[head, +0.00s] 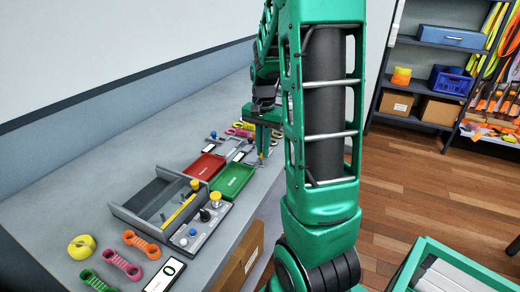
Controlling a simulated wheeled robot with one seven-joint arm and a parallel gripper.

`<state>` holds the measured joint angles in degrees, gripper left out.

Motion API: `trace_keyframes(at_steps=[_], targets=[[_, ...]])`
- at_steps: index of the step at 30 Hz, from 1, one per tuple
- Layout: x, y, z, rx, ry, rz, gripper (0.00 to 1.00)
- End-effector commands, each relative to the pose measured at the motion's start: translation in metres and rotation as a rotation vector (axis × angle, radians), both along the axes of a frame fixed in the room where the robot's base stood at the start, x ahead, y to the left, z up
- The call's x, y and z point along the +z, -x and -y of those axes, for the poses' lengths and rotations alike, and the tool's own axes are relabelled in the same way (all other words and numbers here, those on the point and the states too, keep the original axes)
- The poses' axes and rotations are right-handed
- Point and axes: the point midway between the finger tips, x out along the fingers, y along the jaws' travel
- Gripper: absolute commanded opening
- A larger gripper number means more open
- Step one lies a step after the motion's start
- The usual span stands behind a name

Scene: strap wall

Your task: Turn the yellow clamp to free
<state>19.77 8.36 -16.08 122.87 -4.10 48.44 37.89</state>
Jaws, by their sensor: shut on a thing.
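My gripper (262,154) points down over the far part of the grey bench, just right of the green tray (233,181). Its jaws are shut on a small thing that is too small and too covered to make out. I cannot tell for sure which thing is the yellow clamp. A grey panel (190,246) nearer me carries a yellow knob (216,197), a black knob and a blue knob. Another yellow knob (195,184) and a slanted yellow bar (178,210) show at the open grey box (135,217). My gripper is apart from these.
A red tray (205,166) lies beside the green one. Pink, orange and green straps and a yellow roll (81,247) lie at the near left, by a card (164,276) marked 0. A wall bounds the bench's left side. Shelves (435,70) stand across open wooden floor.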

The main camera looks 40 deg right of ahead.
Motion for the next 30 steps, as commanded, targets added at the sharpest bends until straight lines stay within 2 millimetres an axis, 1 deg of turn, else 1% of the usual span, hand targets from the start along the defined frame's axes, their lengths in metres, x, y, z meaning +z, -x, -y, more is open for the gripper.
trace_keyframes(at_steps=[16,17,18,19,27,30], targets=[[0.0009,-0.0022,-0.0017,-0.016,0.000,0.004,0.00],[0.0009,-0.0021,-0.0017,-0.016,0.000,0.004,0.16],[0.0009,-0.0020,-0.0016,-0.017,0.000,0.003,0.25],[0.0008,-0.0019,-0.0014,-0.017,0.000,0.003,0.27],[0.0008,-0.0010,-0.0008,-0.019,-0.001,0.002,0.27],[0.0055,-0.0012,-0.0006,-0.019,0.000,0.002,0.27]])
